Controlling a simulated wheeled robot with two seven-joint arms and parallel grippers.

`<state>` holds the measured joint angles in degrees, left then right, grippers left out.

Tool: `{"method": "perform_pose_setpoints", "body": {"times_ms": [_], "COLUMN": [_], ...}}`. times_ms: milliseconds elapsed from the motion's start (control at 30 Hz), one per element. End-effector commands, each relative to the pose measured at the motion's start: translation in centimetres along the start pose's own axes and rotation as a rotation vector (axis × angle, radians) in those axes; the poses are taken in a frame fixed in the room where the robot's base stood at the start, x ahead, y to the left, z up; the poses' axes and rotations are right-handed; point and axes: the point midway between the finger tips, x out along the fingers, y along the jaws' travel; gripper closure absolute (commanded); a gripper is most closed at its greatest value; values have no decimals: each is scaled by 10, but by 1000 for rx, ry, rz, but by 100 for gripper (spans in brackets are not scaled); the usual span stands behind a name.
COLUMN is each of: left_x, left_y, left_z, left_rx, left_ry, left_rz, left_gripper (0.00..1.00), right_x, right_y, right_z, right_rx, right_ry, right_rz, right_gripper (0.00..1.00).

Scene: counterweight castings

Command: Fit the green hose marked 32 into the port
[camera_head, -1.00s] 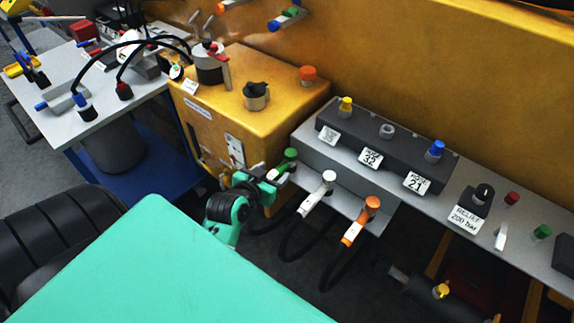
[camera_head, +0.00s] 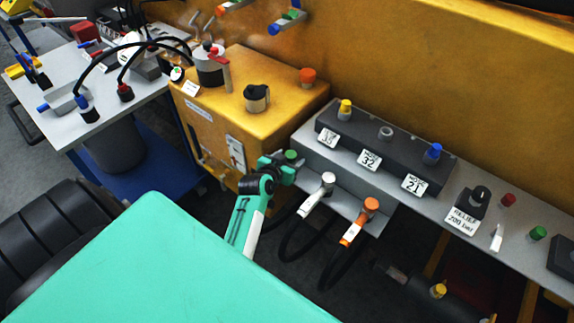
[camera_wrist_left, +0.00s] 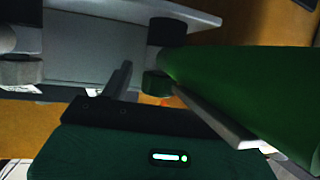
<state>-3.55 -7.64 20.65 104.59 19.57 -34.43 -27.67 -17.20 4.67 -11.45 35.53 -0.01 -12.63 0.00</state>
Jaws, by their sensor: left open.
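The green hose (camera_head: 290,155) stands at the left end of the grey holder, beside a white hose. Only its green end shows in the head view; my gripper hides the rest. My left gripper (camera_head: 284,169) is open right at this hose. In the left wrist view the green hose (camera_wrist_left: 250,85) fills the right side, large and close, with one finger in front of it. I cannot tell whether the fingers touch it. A grey ring-shaped port (camera_head: 386,132) sits on the dark block behind the label marked 32 (camera_head: 369,160). My right gripper is not in view.
The white hose (camera_head: 328,180) and orange hose (camera_head: 371,204) stand close by on the right. A yellow plug (camera_head: 345,107) and a blue plug (camera_head: 433,151) flank the port. The yellow cabinet (camera_head: 230,120) is close on the left.

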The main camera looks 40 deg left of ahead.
Motion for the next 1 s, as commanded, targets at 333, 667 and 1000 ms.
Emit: {"method": "perform_pose_setpoints", "body": {"times_ms": [333, 667, 1000], "left_x": [11, 11, 10], "left_y": [0, 0, 0], "left_z": [0, 0, -4], "left_rx": [0, 0, 0], "left_ry": [0, 0, 2], "left_rz": [-1, -1, 0], "left_gripper": [40, 97, 100], "right_x": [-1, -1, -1], "right_y": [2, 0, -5], "right_z": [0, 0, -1], "right_rx": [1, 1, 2], "right_ry": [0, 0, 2], "right_rz": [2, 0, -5], "right_gripper": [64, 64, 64]}}
